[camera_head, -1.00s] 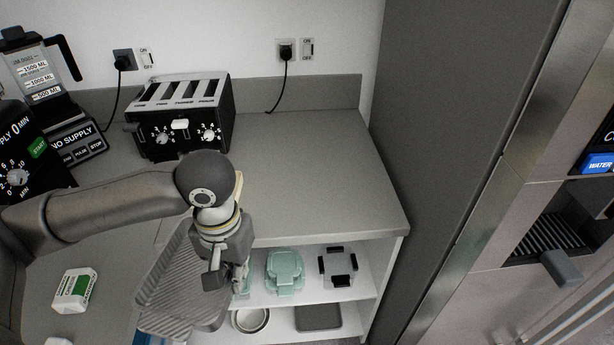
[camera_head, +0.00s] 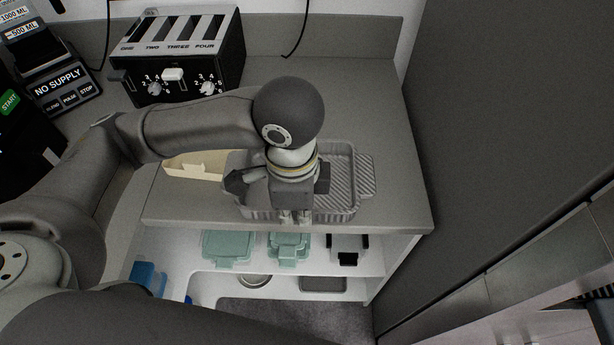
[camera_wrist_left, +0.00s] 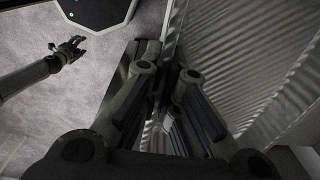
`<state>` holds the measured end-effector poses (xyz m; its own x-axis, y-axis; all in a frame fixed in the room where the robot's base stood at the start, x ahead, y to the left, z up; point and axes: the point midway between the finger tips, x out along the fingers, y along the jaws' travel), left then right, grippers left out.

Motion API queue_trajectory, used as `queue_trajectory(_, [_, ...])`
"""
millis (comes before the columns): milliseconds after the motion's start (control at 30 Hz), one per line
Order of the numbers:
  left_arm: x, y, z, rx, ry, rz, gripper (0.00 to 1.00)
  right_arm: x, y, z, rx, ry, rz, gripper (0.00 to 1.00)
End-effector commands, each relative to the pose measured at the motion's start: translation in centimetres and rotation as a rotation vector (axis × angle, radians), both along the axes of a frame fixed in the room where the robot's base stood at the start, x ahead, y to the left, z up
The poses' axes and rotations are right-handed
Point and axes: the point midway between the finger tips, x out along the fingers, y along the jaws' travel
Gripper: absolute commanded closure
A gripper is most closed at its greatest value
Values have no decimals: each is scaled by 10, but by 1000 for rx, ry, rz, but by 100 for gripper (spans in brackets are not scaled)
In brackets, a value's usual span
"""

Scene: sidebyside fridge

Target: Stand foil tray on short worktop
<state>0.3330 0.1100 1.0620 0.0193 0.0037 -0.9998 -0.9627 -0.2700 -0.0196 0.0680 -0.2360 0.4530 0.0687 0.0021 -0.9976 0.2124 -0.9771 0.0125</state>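The foil tray (camera_head: 345,165) is a grey, ribbed, shallow tray. In the head view it looks about level over the front part of the short worktop (camera_head: 388,120), near its front edge. I cannot tell whether it touches the surface. My left gripper (camera_head: 293,216) is at the tray's front side, shut on its rim; the arm hides part of the tray. In the left wrist view the fingers (camera_wrist_left: 165,95) close around the wall of the tray (camera_wrist_left: 235,60). My right gripper (camera_wrist_left: 75,46) shows small in the left wrist view, away from the tray, its fingers spread.
A four-slot toaster (camera_head: 185,55) stands at the back left. Below, a shelf (camera_head: 320,262) holds teal containers (camera_head: 228,246). A tall dark panel (camera_head: 510,130) bounds the right side.

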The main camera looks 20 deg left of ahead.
Motion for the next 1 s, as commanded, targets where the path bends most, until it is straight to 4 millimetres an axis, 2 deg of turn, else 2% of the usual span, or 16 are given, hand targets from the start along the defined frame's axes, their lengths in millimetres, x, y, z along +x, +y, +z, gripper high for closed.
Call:
queue_trajectory(167, [42, 9, -18, 3, 3, 13, 100, 5, -2, 4, -1, -8, 1, 47])
queue_trajectory(300, [76, 15, -33, 3, 3, 13, 100, 21, -2, 10, 0, -32, 2, 47])
queue_trajectory(500, [106, 20, -70, 3, 4, 10, 100, 28, -1, 14, 1, -44, 2, 47])
queue_trajectory(800, [126, 23, -94, 2, 1, 8, 100, 16, -2, 17, -1, -25, 2, 47])
queue_trajectory(1000, [125, 23, -119, 2, 2, 7, 100, 14, -2, 28, -1, -22, 2, 47])
